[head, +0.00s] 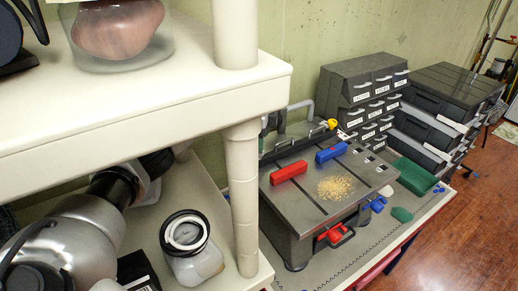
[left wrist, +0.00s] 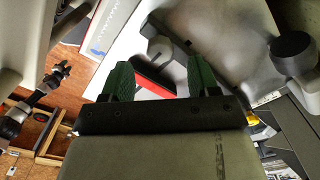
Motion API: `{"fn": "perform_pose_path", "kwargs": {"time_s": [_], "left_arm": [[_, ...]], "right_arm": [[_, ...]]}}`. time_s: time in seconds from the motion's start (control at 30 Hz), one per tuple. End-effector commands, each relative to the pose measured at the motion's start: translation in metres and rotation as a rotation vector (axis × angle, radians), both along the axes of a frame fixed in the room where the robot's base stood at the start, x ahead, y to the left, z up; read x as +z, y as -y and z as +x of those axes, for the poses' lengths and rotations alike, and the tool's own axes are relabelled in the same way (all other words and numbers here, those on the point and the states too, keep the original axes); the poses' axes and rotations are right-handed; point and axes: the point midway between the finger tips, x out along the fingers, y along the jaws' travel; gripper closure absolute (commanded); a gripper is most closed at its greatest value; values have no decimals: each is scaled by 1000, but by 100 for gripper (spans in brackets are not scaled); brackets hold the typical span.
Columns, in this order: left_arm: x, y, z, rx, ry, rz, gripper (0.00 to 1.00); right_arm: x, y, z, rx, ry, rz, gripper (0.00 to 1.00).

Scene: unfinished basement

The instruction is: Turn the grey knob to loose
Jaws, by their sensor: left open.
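My left gripper (left wrist: 160,66) is open in the left wrist view, its two green fingers apart. Between and beyond them shows a rounded grey part (left wrist: 160,47), which looks like the grey knob; I cannot tell whether the fingers touch it. A red bar (left wrist: 152,82) also lies between the fingers in that view. In the head view my left arm (head: 70,245) comes in from the lower left and runs behind the shelf, which hides its gripper. I cannot make out the grey knob in the head view. My right gripper is not in view.
A pale shelf (head: 160,115) and its post (head: 243,190) stand close in front. Beyond is a grey machine table (head: 300,207) with a red block (head: 288,172), a blue block (head: 331,152) and sawdust. Drawer units (head: 350,85) stand behind. A jar (head: 190,262) sits on the lower shelf.

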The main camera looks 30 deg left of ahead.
Motion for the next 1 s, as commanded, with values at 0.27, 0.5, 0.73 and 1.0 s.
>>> {"fn": "perform_pose_path", "kwargs": {"time_s": [0.27, 0.5, 0.73, 1.0], "left_arm": [[51, 0, 1, 0, 3, 0, 40], [68, 0, 0, 0, 0, 0, 40], [69, 0, 0, 0, 0, 0, 40], [68, 0, 0, 0, 0, 0, 40]], "right_arm": [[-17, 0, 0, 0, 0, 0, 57], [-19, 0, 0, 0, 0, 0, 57], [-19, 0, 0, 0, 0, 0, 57], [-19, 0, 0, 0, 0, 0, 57]]}}
